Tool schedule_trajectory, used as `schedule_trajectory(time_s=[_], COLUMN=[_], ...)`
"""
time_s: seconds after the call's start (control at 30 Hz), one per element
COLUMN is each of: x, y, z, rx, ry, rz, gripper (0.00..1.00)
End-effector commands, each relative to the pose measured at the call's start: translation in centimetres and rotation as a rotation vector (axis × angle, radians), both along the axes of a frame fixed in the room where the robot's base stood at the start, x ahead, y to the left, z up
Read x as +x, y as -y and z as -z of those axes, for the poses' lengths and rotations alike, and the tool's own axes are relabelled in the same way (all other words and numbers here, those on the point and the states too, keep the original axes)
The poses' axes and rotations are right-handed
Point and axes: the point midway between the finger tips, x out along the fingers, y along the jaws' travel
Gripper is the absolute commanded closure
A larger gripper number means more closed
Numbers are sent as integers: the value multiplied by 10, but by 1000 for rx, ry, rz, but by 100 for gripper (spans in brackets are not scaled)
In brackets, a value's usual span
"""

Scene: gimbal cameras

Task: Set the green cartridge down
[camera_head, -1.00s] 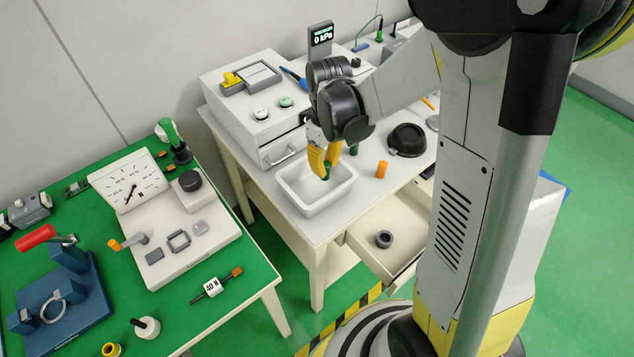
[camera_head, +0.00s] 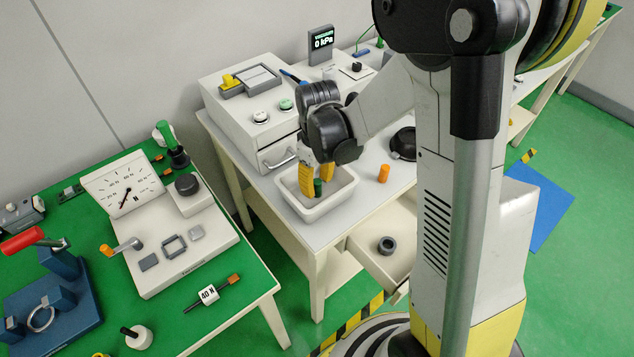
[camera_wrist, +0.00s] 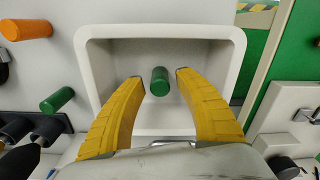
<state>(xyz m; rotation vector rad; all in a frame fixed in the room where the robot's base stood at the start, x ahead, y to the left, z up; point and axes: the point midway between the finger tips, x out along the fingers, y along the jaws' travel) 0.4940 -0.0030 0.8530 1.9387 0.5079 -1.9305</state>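The green cartridge (camera_head: 318,187) is a short dark green cylinder, within the outline of the white tray (camera_head: 342,195) on the grey-white table. In the wrist view the cartridge (camera_wrist: 160,82) lies between the two yellow fingers, with a gap on each side. My gripper (camera_head: 317,178) is open, its fingers reaching down into the tray. In the wrist view the open fingertips (camera_wrist: 160,76) straddle the cartridge without touching it. The cartridge looks upright; its contact with the tray floor is not clearly visible.
An orange cylinder (camera_head: 384,173) stands right of the tray. Another green cylinder (camera_wrist: 57,99) shows in the wrist view. A white cabinet with a drawer handle (camera_head: 283,160) is close behind the tray.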

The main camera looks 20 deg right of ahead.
Motion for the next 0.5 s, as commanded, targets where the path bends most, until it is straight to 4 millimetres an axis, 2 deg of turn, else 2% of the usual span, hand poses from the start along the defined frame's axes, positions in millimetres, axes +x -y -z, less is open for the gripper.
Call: schedule_trajectory(time_s=[0.33, 0.5], x=[0, 0], y=[0, 0], z=[-4, -33], rx=[0, 0], ry=[0, 0], rz=[0, 0], gripper=[60, 60])
